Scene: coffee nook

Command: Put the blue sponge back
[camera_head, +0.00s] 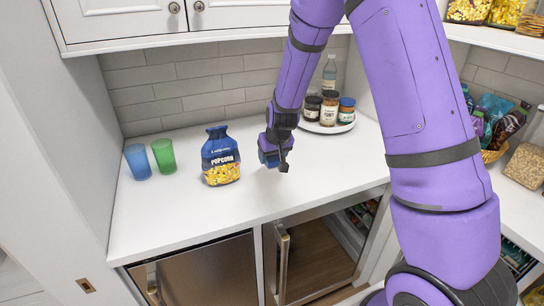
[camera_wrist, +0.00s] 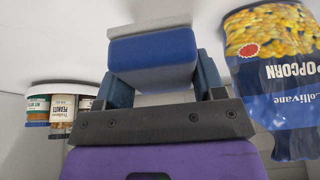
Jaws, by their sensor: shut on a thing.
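A blue sponge (camera_wrist: 152,52) with a pale layer along one side is held between the fingers of my gripper (camera_wrist: 158,75) in the wrist view. In the head view my gripper (camera_head: 273,152) is shut on the sponge above the white counter, just right of the popcorn bag. The sponge shows there only as a small blue patch (camera_head: 268,156), partly hidden by the gripper. From these views I cannot tell whether the sponge touches the counter.
A blue popcorn bag (camera_head: 221,156) stands close to the left of my gripper. Blue (camera_head: 137,162) and green (camera_head: 164,156) cups stand farther left. A round tray (camera_head: 318,128) with several jars sits behind right. The counter's front (camera_head: 215,215) is clear.

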